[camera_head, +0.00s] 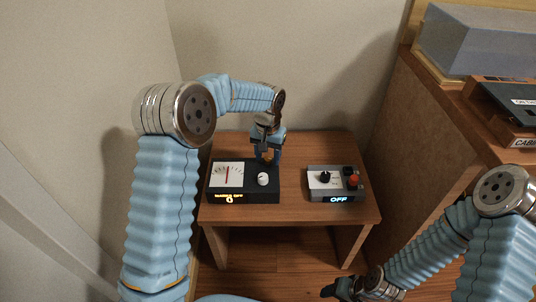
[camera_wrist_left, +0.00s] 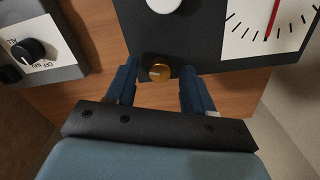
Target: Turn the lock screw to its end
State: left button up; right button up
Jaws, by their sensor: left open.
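The lock screw, a small round brass knob (camera_wrist_left: 160,72), sits on the edge of the dark meter box (camera_wrist_left: 215,52) in the left wrist view. My left gripper (camera_head: 267,158) points down at the box's back edge in the head view. Its two blue fingers are open, one on each side of the brass knob, with a visible gap on both sides in the wrist view. In the head view the gripper largely hides the knob. My right gripper (camera_head: 343,288) is low at the bottom, away from the table; its jaws are unclear.
The meter box has a white dial with a red needle, a white knob (camera_head: 263,179) and a lit display. A grey switch box (camera_head: 337,184) reading OFF stands to its right on the wooden table (camera_head: 292,206). A wooden cabinet (camera_head: 425,110) stands at the right.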

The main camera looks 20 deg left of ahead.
aim_at(268, 158)
pick_arm(q)
notch_tip(268, 158, up, 14)
pick_arm(e)
jog(key=shift+r, duration=0.3)
pick_arm(q)
jog(key=shift+f, duration=0.15)
dwell(0.4)
